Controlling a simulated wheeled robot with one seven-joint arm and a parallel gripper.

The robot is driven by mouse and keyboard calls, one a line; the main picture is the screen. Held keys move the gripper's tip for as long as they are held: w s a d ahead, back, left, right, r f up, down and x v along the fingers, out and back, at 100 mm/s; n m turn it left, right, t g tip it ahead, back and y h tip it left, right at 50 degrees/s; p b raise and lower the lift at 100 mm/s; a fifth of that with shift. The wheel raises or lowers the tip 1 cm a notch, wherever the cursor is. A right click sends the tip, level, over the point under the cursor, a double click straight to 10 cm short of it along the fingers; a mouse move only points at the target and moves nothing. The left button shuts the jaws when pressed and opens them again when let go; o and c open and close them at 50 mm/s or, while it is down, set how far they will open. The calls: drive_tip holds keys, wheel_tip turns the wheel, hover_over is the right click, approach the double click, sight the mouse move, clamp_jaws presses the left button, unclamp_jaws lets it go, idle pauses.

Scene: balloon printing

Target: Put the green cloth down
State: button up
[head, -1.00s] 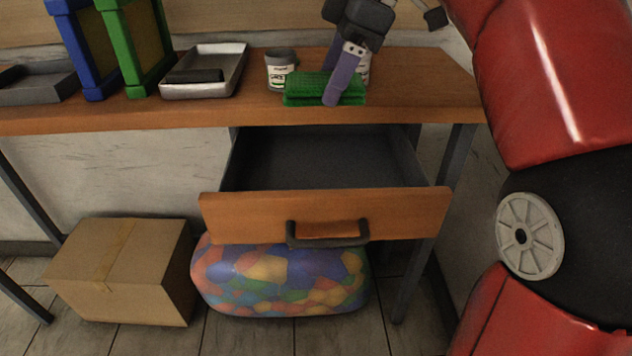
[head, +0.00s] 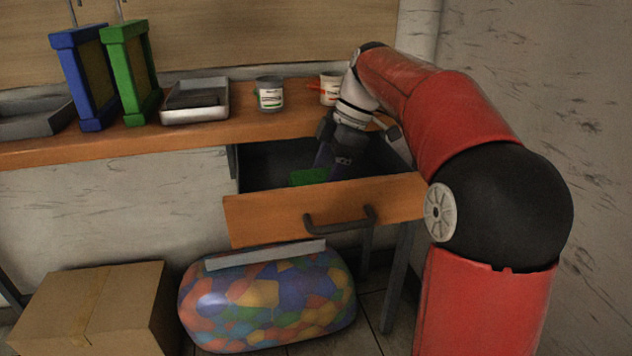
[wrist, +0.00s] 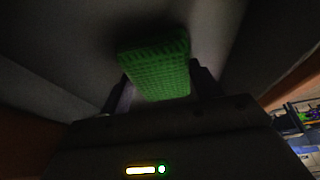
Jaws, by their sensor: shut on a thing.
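The green cloth (head: 309,177) is inside the open drawer under the table, partly hidden by the drawer front (head: 320,208). It also shows in the wrist view (wrist: 158,70), as a folded, textured block between the fingers. My gripper (head: 328,172) reaches down into the drawer and is shut on the cloth. In the wrist view my gripper (wrist: 160,88) has one finger on each side of the cloth. A dark surface lies close beyond the cloth; I cannot tell whether they touch.
On the table (head: 230,128) stand a blue frame (head: 85,78), a green frame (head: 131,72), a metal tray (head: 196,103) and two cups, one grey-rimmed (head: 270,94) and one white (head: 330,89). A colourful bag (head: 268,300) and a cardboard box (head: 95,308) sit below.

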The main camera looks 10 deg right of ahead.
drive_tip(key=shift+r, duration=0.1)
drive_tip(key=shift+f, duration=0.2)
drive_tip(key=o, duration=1)
drive_tip(key=shift+r, duration=0.1)
drive_tip(key=p+v, duration=0.3)
drive_tip(key=v, duration=0.9)
drive_tip(key=shift+d+r, duration=0.1)
drive_tip(key=shift+s, duration=0.1)
